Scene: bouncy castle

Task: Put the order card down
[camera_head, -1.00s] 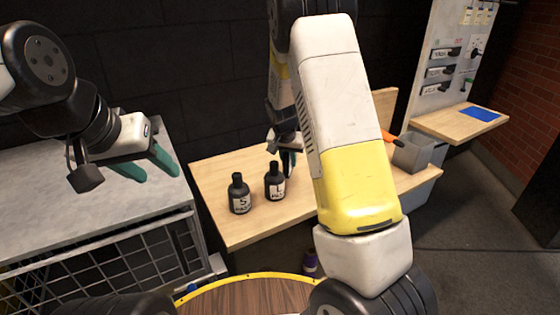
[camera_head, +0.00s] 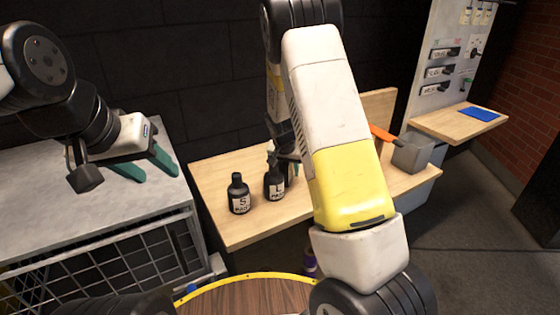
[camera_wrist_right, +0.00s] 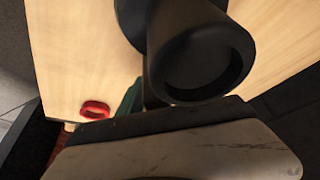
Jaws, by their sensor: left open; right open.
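I cannot make out an order card for certain in either view. My right gripper (camera_head: 288,170) is open, low over the wooden table (camera_head: 245,230), right beside the black bottle marked L (camera_head: 274,184). My yellow and white right arm hides part of the table. In the right wrist view a green finger (camera_wrist_right: 130,100) shows beside a large dark round shape (camera_wrist_right: 200,60); I cannot tell whether this is a bottle. No card shows between the fingers. My left gripper (camera_head: 143,165) is open with green fingers over the grey bench.
A black bottle marked S (camera_head: 238,194) stands left of the other bottle. A grey bin (camera_head: 413,153) and an orange-handled thing (camera_head: 382,133) are at the table's right. A blue flat sheet (camera_head: 479,114) lies on the wall shelf (camera_head: 450,126). A red ring (camera_wrist_right: 95,109) shows in the wrist view.

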